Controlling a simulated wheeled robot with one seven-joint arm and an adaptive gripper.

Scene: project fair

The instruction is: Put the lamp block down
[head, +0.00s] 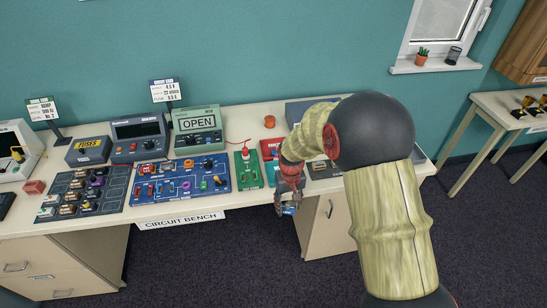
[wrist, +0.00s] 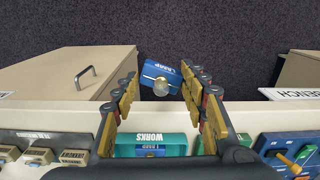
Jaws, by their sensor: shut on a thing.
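The lamp block (wrist: 158,78) is a small blue block with a white label and a round, clear bulb. My gripper (wrist: 160,84) is shut on it, with one finger at each side. In the wrist view the block shows beyond the bench's front edge, against the dark floor. In the head view my gripper (head: 289,196) hangs at the bench's front edge, and only a bit of the blue block (head: 289,210) shows below it. A green tray marked WORKS (wrist: 125,141) lies on the bench; a blue piece labelled LAMP (wrist: 150,151) is in it, partly hidden by my gripper.
The bench (head: 105,232) carries a blue circuit board (head: 190,190), a green board (head: 248,171), a red tray (head: 268,145) and a dark parts tray (head: 75,190). A meter reading OPEN (head: 197,125) stands behind. Another labelled tray (wrist: 45,152) borders the WORKS tray.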

